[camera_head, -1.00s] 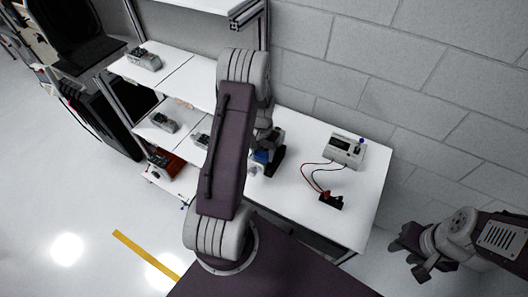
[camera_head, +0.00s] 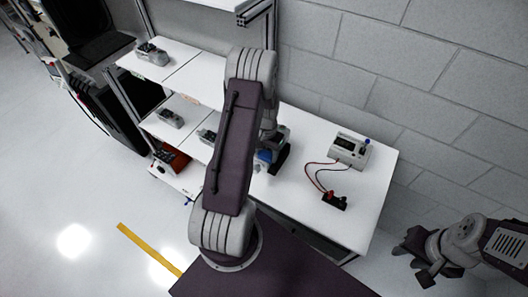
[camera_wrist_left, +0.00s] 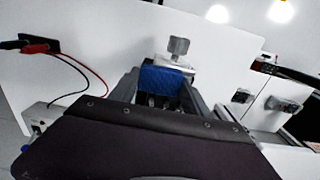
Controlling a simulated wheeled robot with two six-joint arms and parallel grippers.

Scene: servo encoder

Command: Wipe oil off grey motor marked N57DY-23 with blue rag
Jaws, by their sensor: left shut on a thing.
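My left gripper (camera_head: 273,150) is over the white table, partly hidden behind my own arm. In the left wrist view the blue rag (camera_wrist_left: 160,80) is held between the dark fingers of that gripper. It also shows as a small blue patch in the head view (camera_head: 264,156). My right gripper (camera_head: 416,261) hangs empty at the lower right, fingers apart.
A meter box (camera_head: 349,151) stands on the table (camera_head: 365,205) near the wall, with red and black leads running to a clip block (camera_head: 335,201). Grey motor-like units (camera_head: 169,118) sit on white shelves at left. A red box (camera_head: 174,160) is lower left.

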